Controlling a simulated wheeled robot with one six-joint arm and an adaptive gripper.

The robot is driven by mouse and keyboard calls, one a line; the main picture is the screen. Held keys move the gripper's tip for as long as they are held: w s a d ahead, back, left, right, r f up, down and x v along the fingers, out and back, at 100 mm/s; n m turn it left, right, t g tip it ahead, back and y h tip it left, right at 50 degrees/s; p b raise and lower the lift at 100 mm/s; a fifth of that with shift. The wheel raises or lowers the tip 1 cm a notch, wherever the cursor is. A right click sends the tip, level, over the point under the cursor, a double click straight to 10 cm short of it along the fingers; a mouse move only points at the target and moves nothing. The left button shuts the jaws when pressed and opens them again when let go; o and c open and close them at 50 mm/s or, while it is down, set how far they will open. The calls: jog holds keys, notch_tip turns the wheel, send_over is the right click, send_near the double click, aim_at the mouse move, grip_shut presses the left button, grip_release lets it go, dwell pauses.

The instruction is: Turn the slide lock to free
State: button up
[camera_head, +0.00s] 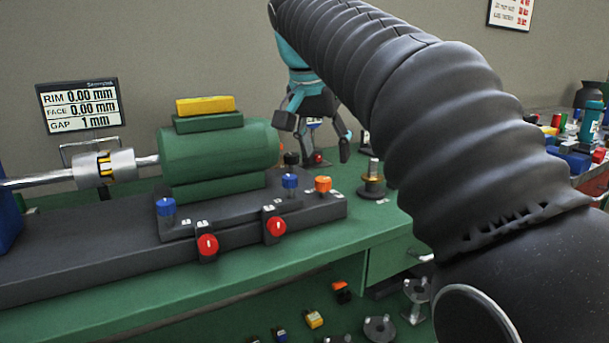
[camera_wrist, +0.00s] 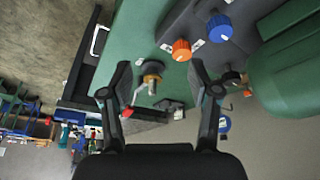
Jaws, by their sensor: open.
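My gripper (camera_head: 315,138) is open and empty above the far end of the green bench, behind the dark motor base. In the wrist view its fingers (camera_wrist: 160,92) are spread, with a brass-and-steel post (camera_wrist: 152,77) showing between them. I cannot tell for sure which part is the slide lock. A small red-tipped part (camera_head: 317,158) stands under the gripper in the head view. An orange knob (camera_head: 323,184) and a blue knob (camera_head: 290,181) sit on the dark base. A dark knob (camera_head: 291,158) is partly behind the base. I see no finger clearly touching anything.
The green motor (camera_head: 220,150) with its shaft coupling (camera_head: 104,168) fills the left. Red knobs (camera_head: 275,226) line the base's front. The brass post (camera_head: 372,178) stands right of the base. My arm hides much of the right side. The bench front is clear.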

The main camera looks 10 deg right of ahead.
aim_at(322, 179)
jog(key=w+a+r+m+g, duration=0.1)
jog(key=w+a+r+m, duration=0.2)
jog(key=w+r+m, duration=0.15)
jog(key=shift+n+h, duration=0.25)
jog(key=shift+h, duration=0.25)
jog(key=x, duration=1.4)
jog(key=shift+w+f, duration=0.25)
jog(key=shift+w, duration=0.15)
jog(key=shift+c, duration=0.2)
jog(key=c, duration=1.1)
